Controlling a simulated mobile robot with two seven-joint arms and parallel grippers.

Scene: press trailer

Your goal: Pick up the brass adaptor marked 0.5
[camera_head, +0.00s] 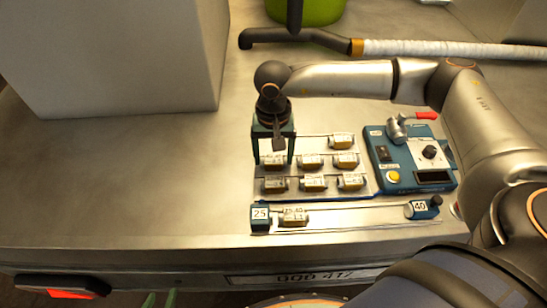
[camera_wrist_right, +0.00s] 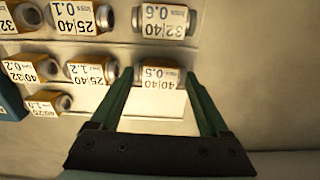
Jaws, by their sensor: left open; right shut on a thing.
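The brass adaptor marked 0.5 (camera_wrist_right: 160,77) lies at the end of the middle row in the right wrist view, its white label legible. My right gripper (camera_wrist_right: 159,74) is shut on it, one green finger on each side. In the head view the right gripper (camera_head: 273,158) points straight down at the left end of that row, and the adaptor (camera_head: 272,162) shows partly between the fingers. It still sits at the level of the rack.
Adaptors marked 1.2 (camera_wrist_right: 90,70) and 0.6 (camera_wrist_right: 162,22) sit close by. A blue control box (camera_head: 410,160) stands right of the rack. A rail with blocks marked 25 (camera_head: 260,217) and 40 (camera_head: 421,209) runs in front. The bench at left is clear up to a large pale box (camera_head: 120,60).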

